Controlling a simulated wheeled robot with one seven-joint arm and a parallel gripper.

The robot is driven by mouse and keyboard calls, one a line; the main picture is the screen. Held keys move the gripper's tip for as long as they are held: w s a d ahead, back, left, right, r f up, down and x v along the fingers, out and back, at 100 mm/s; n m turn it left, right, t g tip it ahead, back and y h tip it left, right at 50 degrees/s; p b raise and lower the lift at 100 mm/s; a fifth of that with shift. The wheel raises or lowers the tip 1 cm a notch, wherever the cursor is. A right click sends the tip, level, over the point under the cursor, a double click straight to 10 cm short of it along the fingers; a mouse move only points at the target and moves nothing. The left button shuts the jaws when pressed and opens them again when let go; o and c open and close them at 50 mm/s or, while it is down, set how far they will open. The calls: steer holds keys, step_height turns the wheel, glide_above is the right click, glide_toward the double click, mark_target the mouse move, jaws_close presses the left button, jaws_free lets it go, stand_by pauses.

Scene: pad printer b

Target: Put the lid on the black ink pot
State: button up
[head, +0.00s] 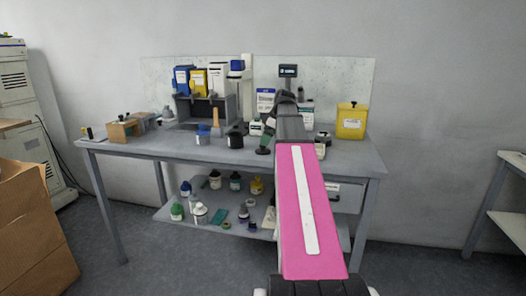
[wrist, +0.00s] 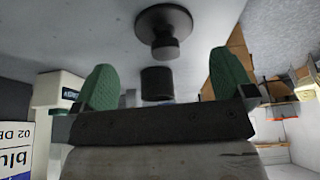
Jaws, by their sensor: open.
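My gripper (wrist: 165,70) is open, with its two green fingertips apart and nothing held between them. In the wrist view a black disc with a round stub (wrist: 163,24) shows beyond the fingertips against the grey tabletop; it looks like the lid with its knob. A separate dark cylinder (wrist: 157,84) shows between the fingers, and I cannot tell what it is. In the head view the black ink pot (head: 235,139) stands on the table, left of my gripper. My arm hides part of the table, and a green fingertip (head: 265,143) shows low over it.
A yellow container (head: 351,121) is at the right. Several bottles sit on the lower shelf (head: 170,213). The front left tabletop is clear.

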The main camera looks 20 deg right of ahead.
steer(key=x, duration=0.4)
steer(key=shift+a+f, duration=0.2)
steer(key=shift+a, duration=0.25)
steer(key=c, duration=1)
steer(key=shift+o, duration=0.2)
steer(key=shift+r, duration=0.1)
steer(key=shift+r, duration=0.4)
step_height(320, 180, up, 4)
steer(key=shift+f, duration=0.2)
steer(key=s+a+r, duration=0.2)
steer(key=a+r, duration=0.4)
steer(key=a, duration=0.5)
steer(key=w+d+r+m+t+h, duration=0.1)
steer(key=w+m, duration=0.5)
steer(key=w, duration=0.6)
steer(key=shift+w+d+r+t+h, duration=0.3)
steer(key=shift+d+r+t, duration=0.1)
steer(key=shift+r, duration=0.3)
